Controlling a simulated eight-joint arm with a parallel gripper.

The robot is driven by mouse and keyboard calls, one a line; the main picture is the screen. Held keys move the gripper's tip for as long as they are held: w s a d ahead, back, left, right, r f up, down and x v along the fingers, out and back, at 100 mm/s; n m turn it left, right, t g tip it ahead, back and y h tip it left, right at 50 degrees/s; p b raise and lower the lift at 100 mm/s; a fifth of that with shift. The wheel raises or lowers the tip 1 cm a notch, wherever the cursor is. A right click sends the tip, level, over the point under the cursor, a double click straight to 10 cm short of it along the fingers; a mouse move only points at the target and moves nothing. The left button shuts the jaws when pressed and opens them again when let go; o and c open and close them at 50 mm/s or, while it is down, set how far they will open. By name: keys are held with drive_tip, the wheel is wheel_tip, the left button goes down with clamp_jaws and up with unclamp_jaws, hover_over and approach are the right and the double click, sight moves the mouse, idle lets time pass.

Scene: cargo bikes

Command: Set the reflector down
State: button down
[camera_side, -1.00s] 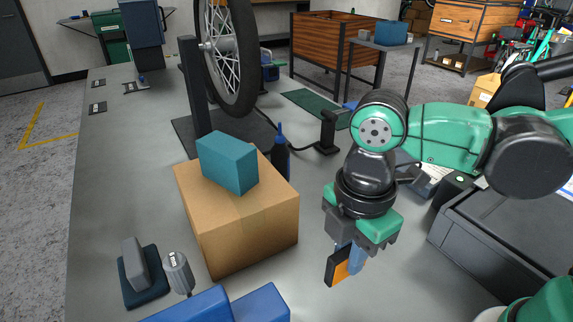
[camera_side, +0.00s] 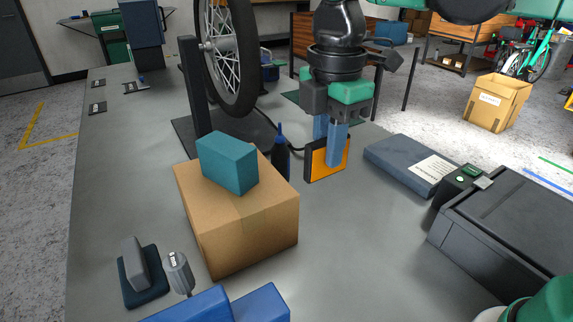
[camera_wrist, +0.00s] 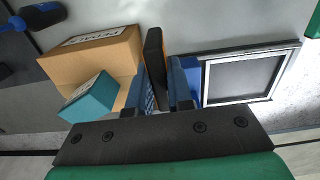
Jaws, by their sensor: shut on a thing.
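The reflector (camera_side: 319,163) is an orange plate with a dark frame. My gripper (camera_side: 329,150) is shut on it, with blue fingers on either side, and holds it upright to the right of the cardboard box. In the wrist view the reflector (camera_wrist: 153,55) shows edge-on between the blue fingers of my gripper (camera_wrist: 168,85). I cannot tell for sure whether its lower edge touches the table or hangs just above it.
A cardboard box (camera_side: 245,225) with a teal box (camera_side: 228,163) on top stands left of the reflector. A dark bottle (camera_side: 281,160) stands close beside it. A grey-blue case (camera_side: 405,163) and a black case (camera_side: 500,225) lie to the right.

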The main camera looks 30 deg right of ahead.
drive_tip(key=w+d+f, duration=0.5)
drive_tip(key=w+d, duration=0.3)
drive_tip(key=d, duration=0.1)
drive_tip(key=w+d+f, duration=0.6)
drive_tip(key=w+d, duration=0.2)
drive_tip(key=d, duration=0.1)
wheel_tip(320, 180, down, 8)
drive_tip(key=shift+d+f, duration=0.1)
drive_tip(key=shift+f, duration=0.1)
drive_tip(key=c, duration=0.8)
unclamp_jaws()
